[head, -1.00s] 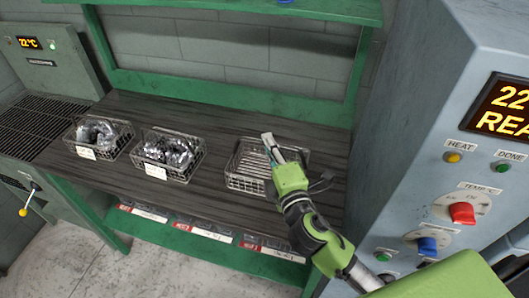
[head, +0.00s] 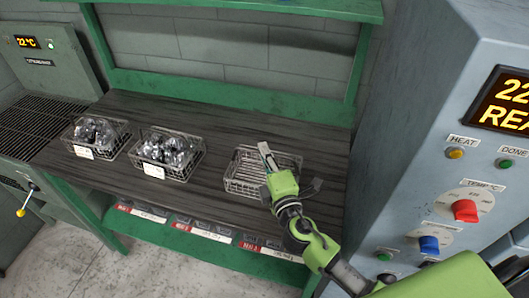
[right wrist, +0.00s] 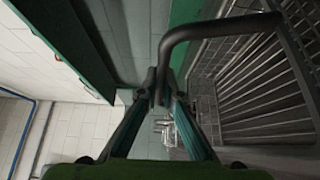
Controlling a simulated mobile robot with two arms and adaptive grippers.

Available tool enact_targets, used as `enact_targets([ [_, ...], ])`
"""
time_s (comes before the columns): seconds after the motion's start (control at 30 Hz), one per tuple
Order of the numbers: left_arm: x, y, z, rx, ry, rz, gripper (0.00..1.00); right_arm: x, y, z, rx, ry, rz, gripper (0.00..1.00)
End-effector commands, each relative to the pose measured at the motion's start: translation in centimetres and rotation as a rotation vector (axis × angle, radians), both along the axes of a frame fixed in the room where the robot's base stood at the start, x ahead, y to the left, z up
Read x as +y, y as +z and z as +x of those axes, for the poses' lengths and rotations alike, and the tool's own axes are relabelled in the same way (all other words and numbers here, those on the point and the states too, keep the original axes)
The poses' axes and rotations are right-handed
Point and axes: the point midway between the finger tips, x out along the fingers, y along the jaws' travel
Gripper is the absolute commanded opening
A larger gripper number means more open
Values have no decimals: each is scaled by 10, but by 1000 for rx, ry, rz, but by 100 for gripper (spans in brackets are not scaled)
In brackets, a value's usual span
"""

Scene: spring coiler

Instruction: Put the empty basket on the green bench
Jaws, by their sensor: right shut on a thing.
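The empty wire basket (head: 245,184) is at the right part of the green bench, over its dark top (head: 215,118). My right gripper (head: 268,156) reaches over the basket from the front right and covers part of it. In the right wrist view, the fingers of my right gripper (right wrist: 161,92) are shut on the basket's dark bent handle (right wrist: 215,27). The bare slatted inside of the basket (right wrist: 262,85) shows at the right there. Whether the basket's underside touches the bench top is hard to tell. My left gripper is out of view.
Two wire baskets with shiny metal parts, a far left one (head: 84,152) and a middle one (head: 150,171), stand left on the bench. A grey machine (head: 420,130) with knobs stands close on the right. Bare bench top lies behind the baskets.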

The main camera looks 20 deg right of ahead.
Motion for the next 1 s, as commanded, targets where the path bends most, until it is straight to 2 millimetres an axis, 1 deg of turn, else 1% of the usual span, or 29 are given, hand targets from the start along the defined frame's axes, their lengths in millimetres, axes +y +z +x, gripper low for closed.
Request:
enact_targets([
  [0.03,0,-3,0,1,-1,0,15,0,-3,0,-2,0,0,0],
  [0.1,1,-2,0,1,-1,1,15,0,-2,0,0,0,0,22],
  [0.13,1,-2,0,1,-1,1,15,0,-2,0,0,0,0,23],
  [0.57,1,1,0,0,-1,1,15,0,1,-2,1,0,0,23],
  [0.67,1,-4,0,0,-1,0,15,1,-2,-15,3,0,1,23],
  [1.0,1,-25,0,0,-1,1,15,2,-3,-82,2,1,2,23],
])
